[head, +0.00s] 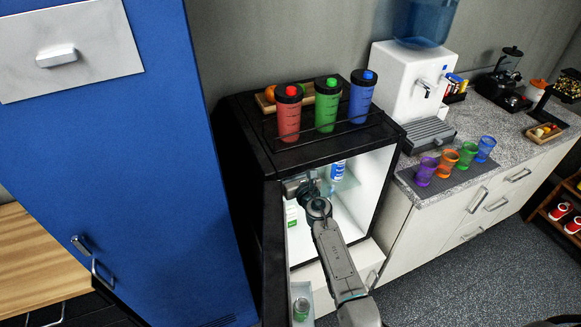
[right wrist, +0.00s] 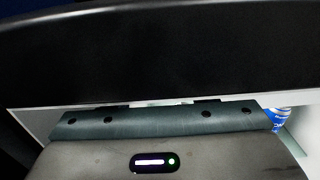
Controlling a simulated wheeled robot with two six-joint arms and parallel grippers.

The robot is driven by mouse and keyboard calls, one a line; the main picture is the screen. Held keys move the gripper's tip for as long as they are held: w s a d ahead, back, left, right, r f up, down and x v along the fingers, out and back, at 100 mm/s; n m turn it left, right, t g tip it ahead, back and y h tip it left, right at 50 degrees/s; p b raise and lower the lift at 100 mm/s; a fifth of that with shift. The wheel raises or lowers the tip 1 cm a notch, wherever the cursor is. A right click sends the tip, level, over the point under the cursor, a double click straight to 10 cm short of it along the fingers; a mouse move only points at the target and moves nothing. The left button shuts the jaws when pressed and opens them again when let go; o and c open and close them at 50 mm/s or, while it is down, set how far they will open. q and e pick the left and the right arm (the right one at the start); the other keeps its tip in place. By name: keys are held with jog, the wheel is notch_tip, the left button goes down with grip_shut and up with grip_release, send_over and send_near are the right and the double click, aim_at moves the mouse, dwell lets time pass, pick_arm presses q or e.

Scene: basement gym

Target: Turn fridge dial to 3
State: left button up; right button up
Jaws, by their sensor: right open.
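The small black fridge (head: 345,146) stands open, with its white interior lit. Its door (head: 273,255) is swung out toward me on the left. My right arm reaches into the opening, and my right gripper (head: 292,186) is just below the fridge's top front edge, near the hinge side. The right wrist view shows the gripper's body close under a broad black surface (right wrist: 160,50); the fingers are mostly hidden there. The gripper is open. The dial and its numbers cannot be made out in either view. My left gripper is not in view.
Red (head: 289,115), green (head: 327,106) and blue (head: 361,97) bottles stand on the fridge top. A blue-and-white can (head: 338,170) is inside. A green-lidded jar (head: 300,308) sits in the door shelf. A tall blue cabinet (head: 110,160) is left; a counter (head: 490,155) is right.

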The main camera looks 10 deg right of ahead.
jog(key=c, duration=1)
jog(key=shift+o, duration=0.2)
jog(key=shift+m, duration=0.7)
jog(key=o, duration=1)
jog(key=shift+c, duration=0.2)
jog(key=s+d, duration=0.2)
jog(key=s, duration=0.8)
jog(key=shift+s, duration=0.3)
jog(key=shift+f, duration=0.1)
